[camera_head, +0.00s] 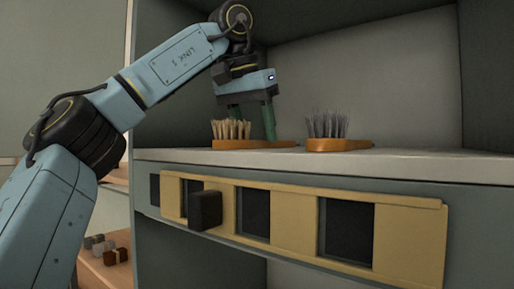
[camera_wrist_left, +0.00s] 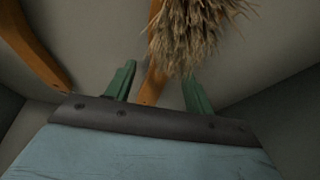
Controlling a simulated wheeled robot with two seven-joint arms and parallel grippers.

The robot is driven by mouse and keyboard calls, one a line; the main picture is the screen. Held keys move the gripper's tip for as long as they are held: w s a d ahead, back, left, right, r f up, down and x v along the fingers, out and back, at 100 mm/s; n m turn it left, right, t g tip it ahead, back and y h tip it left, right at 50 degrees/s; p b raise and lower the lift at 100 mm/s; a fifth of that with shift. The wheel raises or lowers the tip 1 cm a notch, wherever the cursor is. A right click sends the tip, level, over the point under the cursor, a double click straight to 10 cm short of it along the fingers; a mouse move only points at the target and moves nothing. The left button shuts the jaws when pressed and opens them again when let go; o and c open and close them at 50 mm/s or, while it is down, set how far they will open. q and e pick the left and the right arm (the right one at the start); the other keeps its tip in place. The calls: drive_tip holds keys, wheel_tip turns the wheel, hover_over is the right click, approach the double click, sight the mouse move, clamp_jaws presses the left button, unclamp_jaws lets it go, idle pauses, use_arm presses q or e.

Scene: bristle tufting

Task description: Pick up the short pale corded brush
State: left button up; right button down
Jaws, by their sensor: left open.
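The short pale brush (camera_head: 231,130) has straw-coloured bristles on an orange wooden back and stands bristles up on the shelf. In the left wrist view its bristles (camera_wrist_left: 195,32) show at the top, and its bare wooden end lies between the fingers. My left gripper (camera_head: 252,126) is open, pointing down at this brush, its green fingers apart on either side of the wood. In the left wrist view the open fingers (camera_wrist_left: 160,72) hold nothing; contact with the wood cannot be told. The bristles partly hide one finger in the head view. My right gripper is not in view.
A grey-bristled brush (camera_head: 328,130) stands to the right on the same pale shelf (camera_head: 400,165). Below is a yellow panel (camera_head: 290,217) with dark openings and a dark block (camera_head: 205,209). Small blocks (camera_head: 108,250) sit lower left. The shelf's right side is clear.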

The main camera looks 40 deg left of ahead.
use_arm(q)
drive_tip(key=shift+w+f, duration=0.15)
drive_tip(key=shift+f, duration=0.2)
drive_tip(key=c, duration=1.1)
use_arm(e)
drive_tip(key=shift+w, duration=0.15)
use_arm(q)
drive_tip(key=shift+r, duration=0.15)
